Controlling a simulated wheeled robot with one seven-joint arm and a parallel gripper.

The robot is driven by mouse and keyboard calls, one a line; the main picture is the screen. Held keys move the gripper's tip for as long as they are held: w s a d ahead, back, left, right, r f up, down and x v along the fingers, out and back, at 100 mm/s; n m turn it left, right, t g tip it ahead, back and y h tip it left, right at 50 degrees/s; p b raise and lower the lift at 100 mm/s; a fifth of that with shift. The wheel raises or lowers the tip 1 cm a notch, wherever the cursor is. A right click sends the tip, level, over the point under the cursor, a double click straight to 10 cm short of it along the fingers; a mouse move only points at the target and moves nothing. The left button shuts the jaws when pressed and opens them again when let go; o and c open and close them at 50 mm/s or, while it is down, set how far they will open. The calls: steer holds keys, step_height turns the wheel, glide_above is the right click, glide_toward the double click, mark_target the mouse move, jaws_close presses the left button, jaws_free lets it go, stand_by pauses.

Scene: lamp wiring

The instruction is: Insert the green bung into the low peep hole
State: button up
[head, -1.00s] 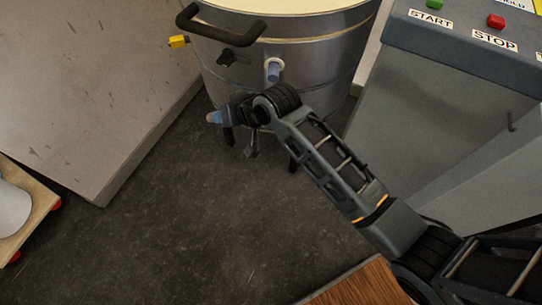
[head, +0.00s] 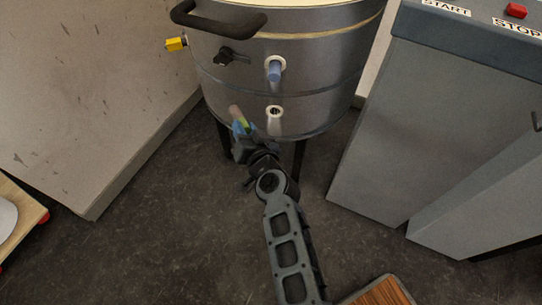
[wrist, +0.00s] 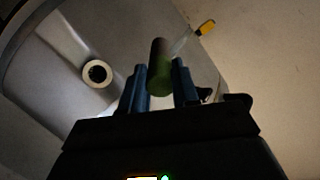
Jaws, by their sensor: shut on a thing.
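The green bung (head: 236,113) is held in my gripper (head: 242,127), its brownish end pointing up toward the drum-shaped metal kiln (head: 320,95). In the wrist view the bung (wrist: 159,65) stands between the two blue fingers (wrist: 160,83), which are shut on it. The low peep hole (head: 275,113), a pale ring with a dark opening, is empty and lies right of the bung. A pale-ringed open hole (wrist: 96,73) shows left of the bung in the wrist view, apart from it. A blue bung (head: 274,70) sits in the upper peep hole.
A black handle (head: 218,24) and a black knob (head: 231,57) stick out from the kiln, with a yellow fitting (head: 175,44) at its left. A grey control console (head: 390,120) stands right. A pale slab (head: 85,110) stands left. Dark floor is open between them.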

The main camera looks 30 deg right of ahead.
steer(key=s+d+f+m+h+b, duration=0.4)
steer(key=s+f+m+h, duration=0.1)
steer(key=h, duration=0.3)
steer(key=shift+s+f, duration=0.4)
steer(key=shift+s, duration=0.2)
steer(key=shift+b+x, duration=0.7)
steer(key=shift+x, duration=1.1)
steer(key=shift+b+x, duration=2.3)
steer(key=shift+x, duration=1.55)
